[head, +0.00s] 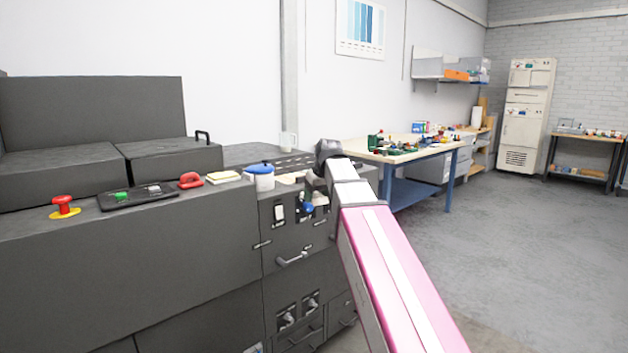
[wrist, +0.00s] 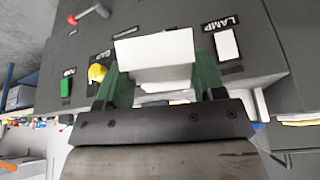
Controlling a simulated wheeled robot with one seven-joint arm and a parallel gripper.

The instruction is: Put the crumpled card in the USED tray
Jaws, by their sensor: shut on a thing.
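My gripper (wrist: 158,68) is shut on a white, folded, card-like piece (wrist: 155,48), which I take to be the crumpled card. The piece sits between the two green fingers and sticks out past their tips. It is held in front of a dark control panel (wrist: 265,70), and I cannot tell whether it touches the panel. In the head view my gripper is mostly hidden at the end of my pink and white arm, by the front of the dark machine. No tray with a readable USED label shows in either view.
The panel has a white LAMP switch (wrist: 227,45), a yellow knob (wrist: 97,72) and a green button (wrist: 66,87). On the dark machine (head: 130,250) stand a blue-lidded white tub (head: 259,178) and a red stop button (head: 64,206). A blue-legged workbench (head: 425,156) stands behind; the floor at right is clear.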

